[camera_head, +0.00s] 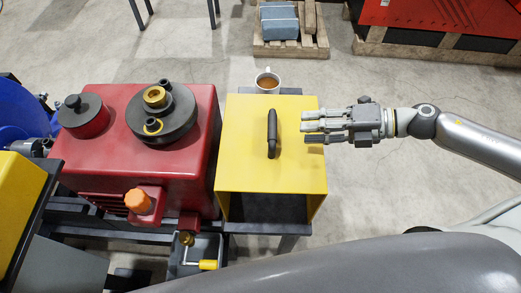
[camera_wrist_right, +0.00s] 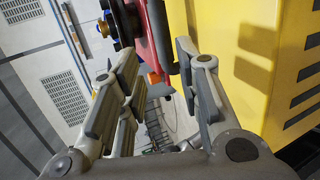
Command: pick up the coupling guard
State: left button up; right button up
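The coupling guard (camera_head: 245,168) is a yellow box-shaped cover with a black bar handle (camera_head: 272,133) on its top. It stands beside the red gearbox, with its near end open and dark. My right gripper (camera_head: 309,126) comes in from the right. Its fingertips overlap the guard's right edge in the head view, short of the handle. In the right wrist view my right gripper (camera_wrist_right: 158,75) has its fingers spread with nothing between them. The yellow guard (camera_wrist_right: 228,65) fills the right side there, beside the fingers; contact cannot be told. My left gripper is not in view.
The red gearbox (camera_head: 110,165) with dark caps stands left of the guard. A cup of brown liquid (camera_head: 267,82) stands just behind the guard. A pallet with grey-blue blocks (camera_head: 280,22) and a red crate-like unit (camera_head: 440,15) are farther back.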

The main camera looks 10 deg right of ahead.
aim_at(275, 125)
jog(key=shift+w+a+f, duration=0.1)
jog(key=shift+w+a, duration=0.2)
jog(key=shift+a, duration=0.1)
jog(key=shift+w+a+f, duration=0.1)
jog(key=shift+w+a, duration=0.1)
jog(key=shift+w+a+f, duration=0.1)
jog(key=shift+f, duration=0.05)
jog(key=shift+p+x, duration=0.4)
jog(key=shift+x, duration=0.7)
jog(key=shift+w+a, duration=0.15)
jog(key=shift+a, duration=0.2)
jog(key=shift+w+a+f, duration=0.1)
jog(key=shift+a+f, duration=0.1)
jog(key=shift+w+a, duration=0.1)
jog(key=shift+a, duration=0.05)
jog(key=p+x, duration=0.2)
jog(key=x, duration=0.2)
jog(key=shift+w+f, duration=0.15)
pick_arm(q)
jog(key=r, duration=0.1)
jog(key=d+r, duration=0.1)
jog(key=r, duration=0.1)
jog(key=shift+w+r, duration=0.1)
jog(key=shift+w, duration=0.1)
pick_arm(e)
jog(key=shift+w+a+f, duration=0.1)
jog(key=shift+a+f, duration=0.05)
jog(key=shift+f, duration=0.05)
